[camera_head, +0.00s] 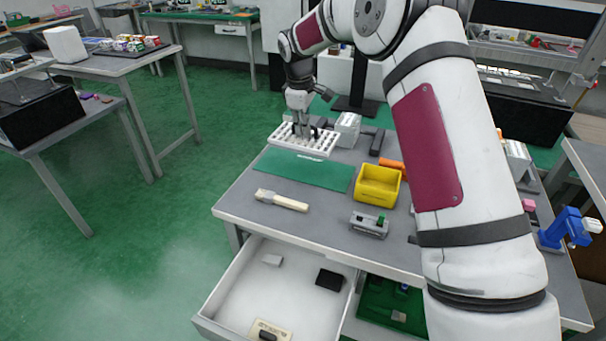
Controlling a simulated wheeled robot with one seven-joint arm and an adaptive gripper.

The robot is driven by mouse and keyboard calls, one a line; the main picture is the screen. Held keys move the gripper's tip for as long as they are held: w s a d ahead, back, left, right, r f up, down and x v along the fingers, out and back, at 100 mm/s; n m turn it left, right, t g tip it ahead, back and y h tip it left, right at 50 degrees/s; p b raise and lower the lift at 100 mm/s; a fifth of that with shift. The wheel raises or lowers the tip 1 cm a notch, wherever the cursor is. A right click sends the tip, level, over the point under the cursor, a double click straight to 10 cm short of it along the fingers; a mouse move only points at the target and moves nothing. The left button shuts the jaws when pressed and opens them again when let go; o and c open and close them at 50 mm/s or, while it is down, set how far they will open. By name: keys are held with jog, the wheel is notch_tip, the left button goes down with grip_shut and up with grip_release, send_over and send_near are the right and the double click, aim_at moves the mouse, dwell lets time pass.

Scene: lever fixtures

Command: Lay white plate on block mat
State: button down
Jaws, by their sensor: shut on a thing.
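The white plate (289,139), a thick slab with rows of dark holes, is in the head view at the far left of the grey table. My gripper (304,131) points down onto it from above and is shut on it. The fingertips are partly hidden among the holes. The green block mat (300,170) lies flat on the table. The plate covers the mat's far edge in the picture; I cannot tell whether it touches the mat or hovers above it. Most of the mat is bare.
A yellow bin (377,187) stands right of the mat. A white block (347,128) stands behind. An open drawer (290,290) juts out below. A blue fixture (566,228) is at right.

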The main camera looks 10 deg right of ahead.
jog(key=shift+w+f, duration=0.2)
jog(key=shift+f, duration=0.2)
notch_tip(320, 180, down, 9)
jog(key=shift+f+b, duration=0.2)
jog(key=shift+b, duration=0.2)
jog(key=shift+f, duration=0.15)
jog(key=c, duration=1.7)
grip_release()
jog(key=r, duration=0.4)
jog(key=s+a+r, duration=0.1)
jog(key=r, duration=0.3)
jog(key=s+r+p, duration=0.1)
jog(key=r, duration=0.3)
jog(key=shift+a+r, duration=0.1)
jog(key=shift+a, duration=0.1)
